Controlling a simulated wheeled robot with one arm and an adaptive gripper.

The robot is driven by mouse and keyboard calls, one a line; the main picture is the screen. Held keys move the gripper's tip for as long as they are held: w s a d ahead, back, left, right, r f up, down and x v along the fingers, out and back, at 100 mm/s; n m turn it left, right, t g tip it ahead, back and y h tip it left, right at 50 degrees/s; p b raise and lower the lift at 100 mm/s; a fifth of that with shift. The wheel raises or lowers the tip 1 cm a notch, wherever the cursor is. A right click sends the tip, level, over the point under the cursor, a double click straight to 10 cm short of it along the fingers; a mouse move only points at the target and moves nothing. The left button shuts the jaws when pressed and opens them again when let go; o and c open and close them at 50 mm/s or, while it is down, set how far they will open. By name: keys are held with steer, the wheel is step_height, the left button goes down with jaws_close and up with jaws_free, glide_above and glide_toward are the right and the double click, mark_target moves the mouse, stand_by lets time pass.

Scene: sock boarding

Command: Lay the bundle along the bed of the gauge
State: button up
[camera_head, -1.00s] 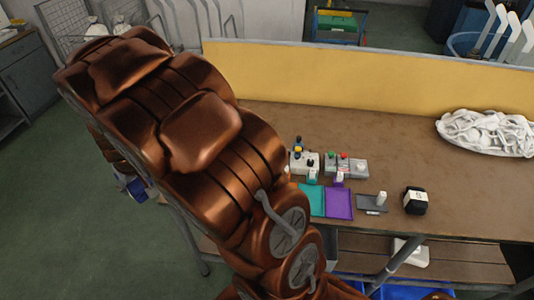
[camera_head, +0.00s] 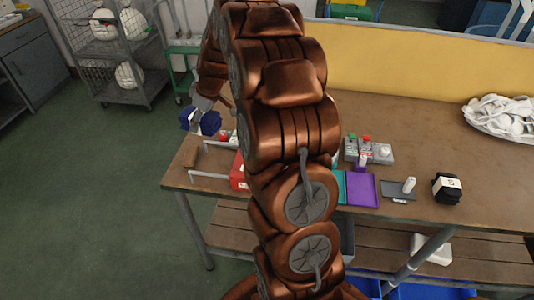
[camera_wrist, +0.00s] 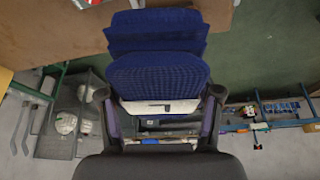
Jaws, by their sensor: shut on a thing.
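A dark blue folded ribbed bundle (camera_wrist: 158,70) with a white band fills the middle of the wrist view. My gripper (camera_wrist: 160,108) is shut on its banded end, a finger at each side. In the head view the bundle (camera_head: 208,123) hangs from my gripper (camera_head: 203,104) in the air near the table's left end. A fixture with two pale metal rails (camera_head: 208,176), a red block (camera_head: 238,175) and a brown piece between the rails stands at that end. It looks like the gauge, but my arm hides its right part. I see the bundle apart from it.
On the brown table (camera_head: 420,135) are a control box with coloured buttons (camera_head: 380,153), a purple tray (camera_head: 363,190), a grey plate (camera_head: 398,190), a black cube (camera_head: 446,188) and a white heap in a dish (camera_head: 500,117). A yellow panel (camera_head: 420,70) closes the back. A wire rack (camera_head: 120,75) stands behind left.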

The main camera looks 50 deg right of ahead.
steer(key=s+d+f+n+b, duration=0.1)
steer(key=s+d+f+b, duration=0.15)
steer(key=d, duration=0.35)
steer(key=s+d+f+b, duration=0.1)
steer(key=s+d+b, duration=0.1)
steer(key=s+d, duration=0.35)
steer(key=s+d+f+n+b, duration=0.1)
steer(key=s+d+b, duration=0.1)
steer(key=d, duration=0.6)
steer(key=shift+y, duration=0.4)
step_height(320, 180, down, 9)
steer(key=shift+w+a+r+p, duration=0.15)
steer(key=shift+p, duration=0.8)
steer(key=shift+f, duration=0.3)
steer(key=shift+f+b, duration=0.25)
steer(key=shift+b, duration=0.05)
steer(key=o, duration=1.4)
steer(key=shift+r, duration=0.1)
steer(key=shift+c, duration=0.2)
